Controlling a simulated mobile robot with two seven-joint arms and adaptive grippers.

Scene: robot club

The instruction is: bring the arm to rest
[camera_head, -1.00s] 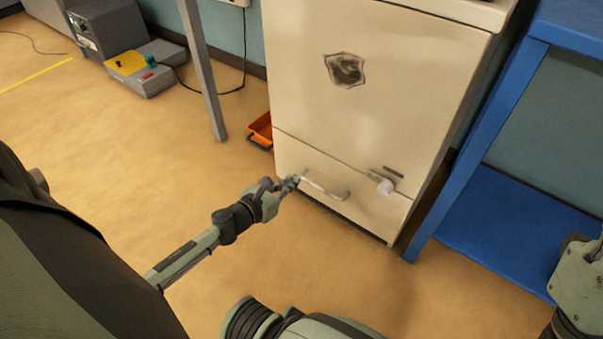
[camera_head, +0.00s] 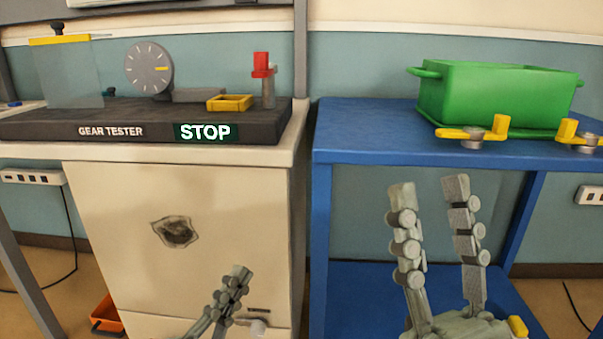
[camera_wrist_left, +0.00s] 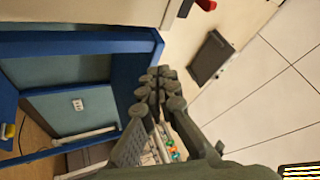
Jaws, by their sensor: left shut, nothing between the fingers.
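My left gripper (camera_head: 238,270) is in the lower middle of the head view, in front of the cream cabinet (camera_head: 120,220). Its fingers point up and are shut with nothing between them. The left wrist view shows the same fingers (camera_wrist_left: 160,75) together and empty. My right gripper (camera_head: 428,187) points up in front of the blue table (camera_head: 360,135). Its two fingers stand apart and nothing is between them. The lower part of the left arm is cut off by the head view's bottom edge.
A gear tester (camera_head: 60,128) with a STOP sign sits on the cabinet. A green crate (camera_head: 490,90) and yellow clamps (camera_head: 470,133) are on the blue table. An orange bin (camera_head: 106,312) is on the floor at lower left.

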